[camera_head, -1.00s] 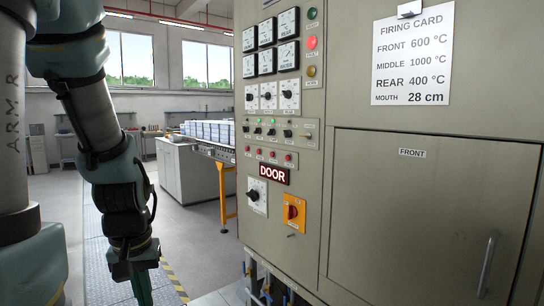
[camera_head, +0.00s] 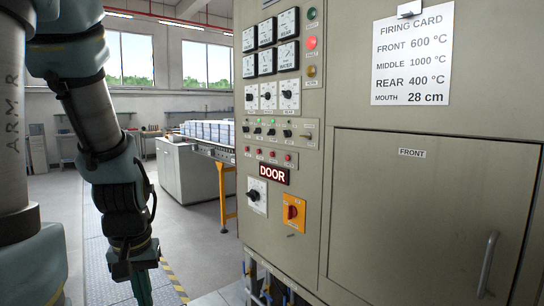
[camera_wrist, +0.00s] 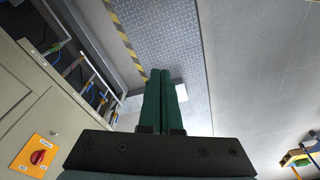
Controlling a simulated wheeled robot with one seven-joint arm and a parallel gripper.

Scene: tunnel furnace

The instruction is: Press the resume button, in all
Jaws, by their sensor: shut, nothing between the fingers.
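The furnace's control panel (camera_head: 244,150) stands right of my arm in the head view. It carries gauges, dials, small toggle switches, a row of small red buttons (camera_head: 273,155) and a lit DOOR sign (camera_head: 274,174). The button labels are too small to read, so I cannot tell which is the resume button. A red rotary switch (camera_head: 292,212) on an orange plate sits lower down; it also shows in the wrist view (camera_wrist: 38,156). My gripper (camera_head: 143,292) hangs low, left of the panel and apart from it. In the wrist view its green fingers (camera_wrist: 158,75) are together and empty, pointing towards the floor.
A firing card (camera_head: 412,55) hangs above the FRONT door (camera_head: 430,215), which has a handle (camera_head: 487,265). Pipes and valves (camera_head: 265,285) run under the panel. A roller conveyor with white stacked ware (camera_head: 208,130) stands behind. The floor left of the panel is clear.

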